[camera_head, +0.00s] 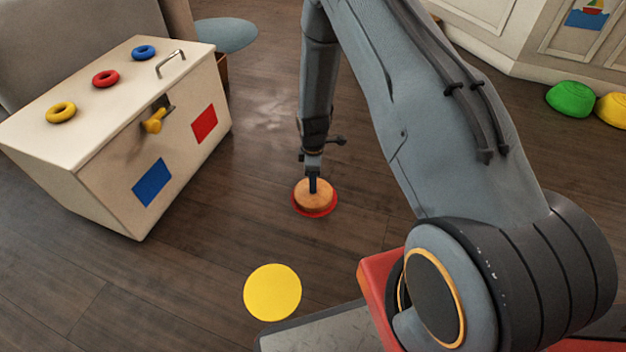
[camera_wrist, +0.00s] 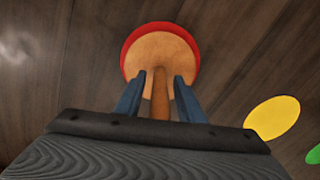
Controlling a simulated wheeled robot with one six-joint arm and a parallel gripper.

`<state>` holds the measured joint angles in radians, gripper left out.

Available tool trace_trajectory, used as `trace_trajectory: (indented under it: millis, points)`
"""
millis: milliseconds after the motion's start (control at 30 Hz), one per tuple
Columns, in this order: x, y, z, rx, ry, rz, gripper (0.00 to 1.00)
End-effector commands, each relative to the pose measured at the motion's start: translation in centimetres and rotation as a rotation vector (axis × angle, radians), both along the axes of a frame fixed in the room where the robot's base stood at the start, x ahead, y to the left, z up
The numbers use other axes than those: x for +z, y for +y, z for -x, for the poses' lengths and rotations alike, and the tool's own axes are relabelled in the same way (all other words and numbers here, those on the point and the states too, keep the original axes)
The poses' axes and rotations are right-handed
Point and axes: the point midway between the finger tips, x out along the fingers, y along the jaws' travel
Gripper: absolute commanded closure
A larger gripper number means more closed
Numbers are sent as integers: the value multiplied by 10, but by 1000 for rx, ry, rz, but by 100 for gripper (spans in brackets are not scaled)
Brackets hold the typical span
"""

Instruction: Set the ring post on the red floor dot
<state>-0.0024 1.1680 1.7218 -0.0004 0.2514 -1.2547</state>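The ring post has a round wooden base (camera_head: 315,194) and an upright peg, which shows in the wrist view (camera_wrist: 160,95). Its base sits over the red floor dot (camera_head: 329,210), covering most of it and appearing to rest on the floor. A rim of red shows around the base, also in the wrist view (camera_wrist: 131,45). My gripper (camera_head: 312,181) points down over the base. In the wrist view, its two fingers (camera_wrist: 158,90) stand either side of the peg, with a gap visible on each side. No rings are on the peg.
A yellow floor dot (camera_head: 272,292) lies nearer me. Green (camera_head: 571,99) and yellow (camera_head: 613,109) domes stand at far right. Floor around the post is clear.

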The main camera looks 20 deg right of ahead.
Motion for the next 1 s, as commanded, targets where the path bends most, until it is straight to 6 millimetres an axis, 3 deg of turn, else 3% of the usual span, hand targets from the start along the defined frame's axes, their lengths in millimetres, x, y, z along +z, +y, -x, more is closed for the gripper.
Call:
trace_trajectory:
  millis: [200,333,700,1000]
  points:
    - [1,0,0,0,0,0,65]
    - [13,0,0,0,-1,0,65]
    - [87,0,0,0,-2,0,65]
    - [121,0,0,0,-1,0,65]
